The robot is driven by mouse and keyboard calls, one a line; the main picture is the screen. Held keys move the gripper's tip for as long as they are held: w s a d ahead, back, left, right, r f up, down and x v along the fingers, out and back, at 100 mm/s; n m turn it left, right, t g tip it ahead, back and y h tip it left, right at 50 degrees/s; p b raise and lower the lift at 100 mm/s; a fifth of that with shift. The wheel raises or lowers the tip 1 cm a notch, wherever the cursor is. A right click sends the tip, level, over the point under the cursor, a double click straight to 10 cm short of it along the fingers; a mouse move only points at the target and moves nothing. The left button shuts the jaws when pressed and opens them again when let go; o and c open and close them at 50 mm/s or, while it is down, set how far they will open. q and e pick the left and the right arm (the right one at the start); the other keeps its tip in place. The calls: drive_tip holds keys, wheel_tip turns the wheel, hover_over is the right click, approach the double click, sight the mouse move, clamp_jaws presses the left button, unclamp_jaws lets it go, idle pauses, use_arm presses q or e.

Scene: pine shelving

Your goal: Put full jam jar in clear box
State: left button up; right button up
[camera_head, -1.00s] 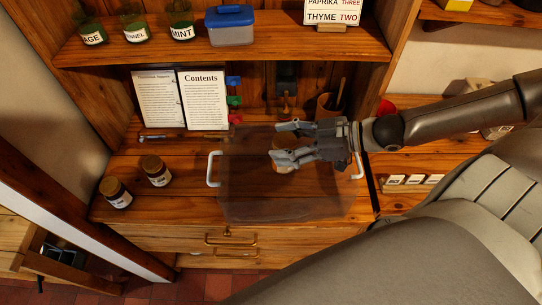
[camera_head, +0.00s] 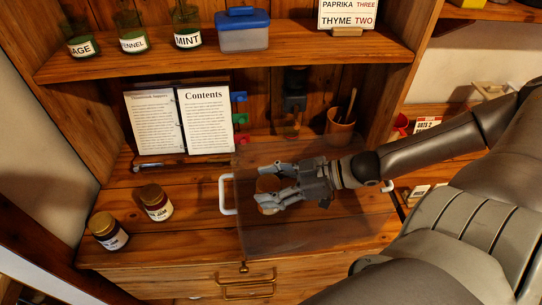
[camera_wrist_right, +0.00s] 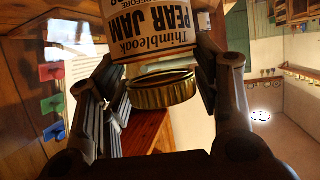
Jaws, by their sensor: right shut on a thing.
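The clear box (camera_head: 300,243) is a see-through bin with white handles at its sides, on the counter. My right gripper (camera_head: 268,188) is over the box, toward its left side, in the head view. It is shut on a jam jar (camera_head: 268,206), mostly hidden by the fingers there. My left gripper is out of view.
Two dark jars with gold-brown lids, one (camera_head: 156,203) behind the other (camera_head: 108,232), stand left of the box. An open book (camera_head: 180,120) and a wooden cup (camera_head: 340,125) stand behind. A shelf (camera_head: 250,62) with bottles and a blue-lidded tub (camera_head: 243,30) is above.

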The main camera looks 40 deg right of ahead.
drive_tip(key=shift+a+f, duration=0.1)
drive_tip(key=shift+f, duration=0.15)
wheel_tip(320, 180, down, 3)
drive_tip(key=b, duration=0.3)
drive_tip(key=shift+f, duration=0.15)
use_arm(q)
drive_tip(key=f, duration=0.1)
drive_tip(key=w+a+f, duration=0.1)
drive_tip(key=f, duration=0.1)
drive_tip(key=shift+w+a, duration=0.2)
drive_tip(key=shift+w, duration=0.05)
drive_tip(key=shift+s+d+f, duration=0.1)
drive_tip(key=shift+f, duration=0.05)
use_arm(e)
drive_tip(key=o, duration=0.8)
drive_tip(key=shift+f, duration=0.15)
drive_tip(key=o, duration=0.5)
drive_tip(key=shift+c, duration=0.2)
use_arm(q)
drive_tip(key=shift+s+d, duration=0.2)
